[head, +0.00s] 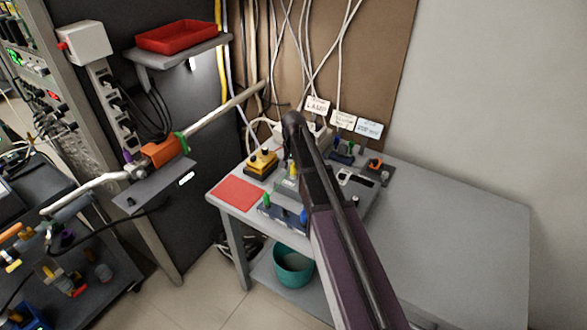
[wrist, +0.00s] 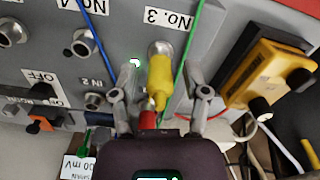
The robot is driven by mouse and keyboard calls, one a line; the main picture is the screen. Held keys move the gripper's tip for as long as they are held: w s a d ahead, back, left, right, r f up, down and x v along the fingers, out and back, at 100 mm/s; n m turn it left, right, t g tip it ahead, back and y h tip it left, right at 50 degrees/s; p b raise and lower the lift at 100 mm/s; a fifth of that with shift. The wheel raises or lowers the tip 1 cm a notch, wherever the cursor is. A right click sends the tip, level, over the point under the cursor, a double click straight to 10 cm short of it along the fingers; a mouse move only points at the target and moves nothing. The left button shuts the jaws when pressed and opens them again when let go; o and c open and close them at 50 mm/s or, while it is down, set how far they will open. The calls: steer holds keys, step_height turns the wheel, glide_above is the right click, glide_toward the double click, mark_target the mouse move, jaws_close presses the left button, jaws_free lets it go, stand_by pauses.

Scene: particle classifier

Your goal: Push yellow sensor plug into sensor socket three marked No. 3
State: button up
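In the wrist view the yellow sensor plug (wrist: 160,78) is lined up with the round metal socket marked No. 3 (wrist: 160,48), its front end at the socket's ring. I cannot tell how deep it sits. My gripper (wrist: 160,88) has one finger on each side of the plug, with visible gaps between fingers and plug, so it looks open. A red part (wrist: 148,120) shows just behind the plug, near the gripper's palm. In the head view my arm hides most of the gripper and the socket face.
Other sockets (wrist: 83,45) and an OFF switch (wrist: 42,92) are on the left of the panel. A green cable (wrist: 183,60) and a blue cable (wrist: 92,35) cross nearby. A yellow-black box (wrist: 265,72) stands on the right. The table's right side (head: 455,215) is clear.

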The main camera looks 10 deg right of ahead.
mark_target(293, 165)
steer(key=shift+r, duration=0.2)
stand_by(0.3)
step_height(293, 165, up, 8)
steer(key=p, duration=0.8)
steer(key=shift+r+p, duration=0.2)
steer(key=shift+p, duration=0.2)
stand_by(0.8)
steer(key=s+a+n, duration=0.1)
steer(key=s+n, duration=0.5)
steer(key=s, duration=1.6)
steer(key=shift+a, duration=0.15)
stand_by(0.6)
steer(key=shift+a, duration=0.1)
stand_by(0.3)
